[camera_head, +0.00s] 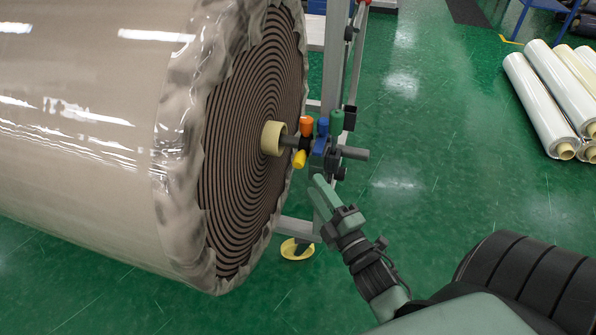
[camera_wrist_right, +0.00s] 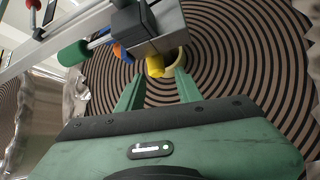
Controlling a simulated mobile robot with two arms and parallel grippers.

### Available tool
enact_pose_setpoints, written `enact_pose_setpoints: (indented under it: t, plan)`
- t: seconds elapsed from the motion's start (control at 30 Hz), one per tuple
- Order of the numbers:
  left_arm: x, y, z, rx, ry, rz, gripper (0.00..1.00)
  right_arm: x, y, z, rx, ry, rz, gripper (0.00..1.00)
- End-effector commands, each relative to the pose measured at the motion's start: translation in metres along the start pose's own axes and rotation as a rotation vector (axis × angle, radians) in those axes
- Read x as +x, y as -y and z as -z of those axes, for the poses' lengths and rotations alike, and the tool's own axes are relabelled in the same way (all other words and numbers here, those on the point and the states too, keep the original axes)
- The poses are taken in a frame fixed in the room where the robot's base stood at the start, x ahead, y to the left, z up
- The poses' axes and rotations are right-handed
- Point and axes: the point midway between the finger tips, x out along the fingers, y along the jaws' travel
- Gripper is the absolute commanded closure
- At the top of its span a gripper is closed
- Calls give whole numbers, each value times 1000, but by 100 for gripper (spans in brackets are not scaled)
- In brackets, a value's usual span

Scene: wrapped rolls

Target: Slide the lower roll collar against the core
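The large wrapped roll (camera_head: 235,150) shows its brown spiral end, with a cream core (camera_head: 272,138) at the centre. A grey shaft (camera_head: 289,140) comes out of the core. The dark collar (camera_head: 305,142), with orange and yellow knobs, sits on the shaft, a short gap from the core. My right gripper (camera_head: 319,182) is just below and right of the collar. In the right wrist view its two green fingers (camera_wrist_right: 158,88) are spread and empty, with the collar's yellow knob (camera_wrist_right: 156,66) just beyond and between their tips. My left gripper is out of view.
A metal stand (camera_head: 338,60) with blue and green (camera_head: 336,122) handles holds the shaft close beside my gripper. Its yellow foot (camera_head: 297,249) is on the floor. White wrapped rolls (camera_head: 545,100) lie at the far right. The green floor (camera_head: 440,150) between is clear.

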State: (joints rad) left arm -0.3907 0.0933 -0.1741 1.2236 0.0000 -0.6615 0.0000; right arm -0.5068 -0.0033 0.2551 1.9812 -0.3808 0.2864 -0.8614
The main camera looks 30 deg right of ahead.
Motion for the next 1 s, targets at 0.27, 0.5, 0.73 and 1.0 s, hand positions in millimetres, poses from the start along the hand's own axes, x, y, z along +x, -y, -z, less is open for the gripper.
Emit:
enact_pose_setpoints:
  t: [0.27, 0.5, 0.73, 1.0]
  plan:
    - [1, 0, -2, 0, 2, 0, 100, 33, -9, 2, -19, -7, -21, 65]
    - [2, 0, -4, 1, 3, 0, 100, 67, -8, 1, -16, -6, -17, 65]
    - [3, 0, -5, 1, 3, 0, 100, 78, -8, 1, -14, -5, -14, 65]
    - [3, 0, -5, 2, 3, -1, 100, 78, -7, 1, -14, -5, -14, 87]
